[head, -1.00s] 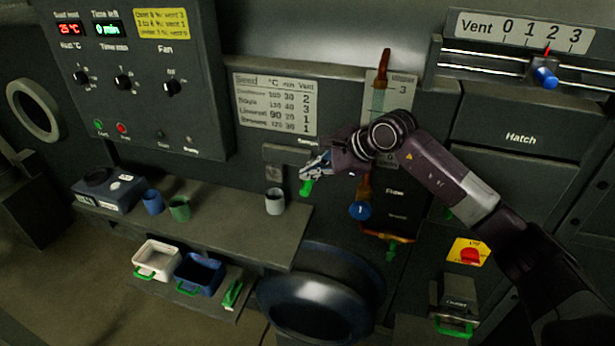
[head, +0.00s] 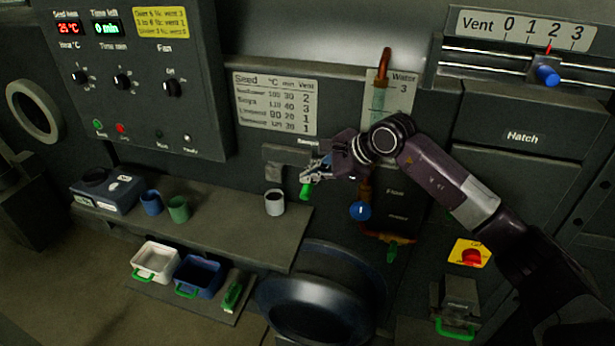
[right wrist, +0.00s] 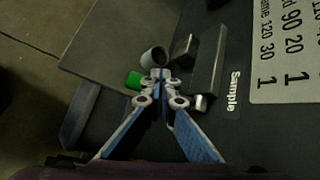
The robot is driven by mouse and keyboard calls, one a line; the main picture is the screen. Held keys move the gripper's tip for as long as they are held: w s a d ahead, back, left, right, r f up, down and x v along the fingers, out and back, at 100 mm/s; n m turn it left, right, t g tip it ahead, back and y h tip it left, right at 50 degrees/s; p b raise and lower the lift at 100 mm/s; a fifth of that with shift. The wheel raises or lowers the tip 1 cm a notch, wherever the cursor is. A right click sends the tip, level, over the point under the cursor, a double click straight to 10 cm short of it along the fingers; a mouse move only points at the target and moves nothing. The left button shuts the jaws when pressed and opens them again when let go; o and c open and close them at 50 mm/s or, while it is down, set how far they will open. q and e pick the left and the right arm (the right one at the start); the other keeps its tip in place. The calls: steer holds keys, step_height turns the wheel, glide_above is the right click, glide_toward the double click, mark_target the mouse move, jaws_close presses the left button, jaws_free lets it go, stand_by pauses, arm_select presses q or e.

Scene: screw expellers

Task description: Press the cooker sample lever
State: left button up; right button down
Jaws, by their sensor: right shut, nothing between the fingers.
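The sample lever has a green grip (head: 305,192) and hangs below the housing marked Sample (head: 285,155). My right gripper (head: 307,178) is shut with nothing between its fingers, and its tips are at the lever just above the green grip. In the right wrist view the shut fingertips (right wrist: 158,76) are beside the green grip (right wrist: 134,80); whether they touch the lever I cannot tell. A pale cup (head: 275,204) stands on the shelf below the sample spout (head: 273,173); its inside looks dark. My left gripper is not in view.
The shelf (head: 225,230) also holds a blue cup (head: 151,203), a green cup (head: 178,210) and a dark blue box (head: 105,194). A white tray (head: 156,262) and a blue tray (head: 198,276) sit lower.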

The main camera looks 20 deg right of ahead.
mark_target(310, 186)
stand_by(0.7)
steer(key=shift+r+p, duration=0.85)
steer(key=shift+r, duration=1.05)
step_height(310, 186, up, 5)
steer(key=shift+p, duration=1.25)
